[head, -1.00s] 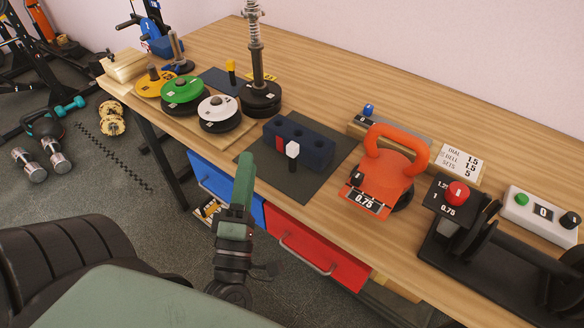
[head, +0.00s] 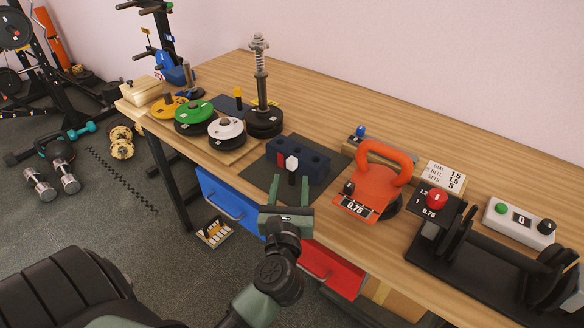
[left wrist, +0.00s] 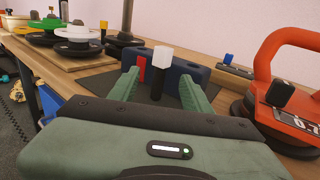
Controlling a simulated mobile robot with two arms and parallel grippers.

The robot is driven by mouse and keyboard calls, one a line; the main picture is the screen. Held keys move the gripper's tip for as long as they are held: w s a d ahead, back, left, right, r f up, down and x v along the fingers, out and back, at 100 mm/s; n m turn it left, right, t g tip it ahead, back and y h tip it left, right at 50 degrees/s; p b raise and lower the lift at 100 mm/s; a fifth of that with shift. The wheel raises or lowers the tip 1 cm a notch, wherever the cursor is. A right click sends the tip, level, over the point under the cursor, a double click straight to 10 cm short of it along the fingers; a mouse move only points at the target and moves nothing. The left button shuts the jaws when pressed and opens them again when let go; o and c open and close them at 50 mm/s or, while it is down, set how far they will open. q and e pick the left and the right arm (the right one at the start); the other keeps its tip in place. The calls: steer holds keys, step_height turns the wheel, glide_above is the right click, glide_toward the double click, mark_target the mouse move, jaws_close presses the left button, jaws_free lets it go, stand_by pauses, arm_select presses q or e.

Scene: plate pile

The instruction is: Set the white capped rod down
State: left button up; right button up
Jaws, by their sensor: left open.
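The white capped rod (head: 292,164) is black below its white cap and stands upright at the near face of the navy block (head: 313,168) with holes. In the left wrist view the rod (left wrist: 161,62) shows between the two green fingers (left wrist: 160,76), with no visible contact. Its foot is partly hidden, so I cannot tell exactly what it rests on. My right gripper is not in view.
A dark mat (head: 257,176) lies under the block. A red piece (head: 281,159) is beside the rod. Weight plates, one of them green (head: 194,111), stand to the left. An orange kettlebell (head: 384,152) stands to the right. Blue (head: 228,203) and red (head: 331,270) drawers are below.

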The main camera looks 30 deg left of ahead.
mark_target(292, 172)
arm_select(q)
steer(key=shift+x, duration=1.4)
steer(key=shift+d, duration=0.1)
jaws_close()
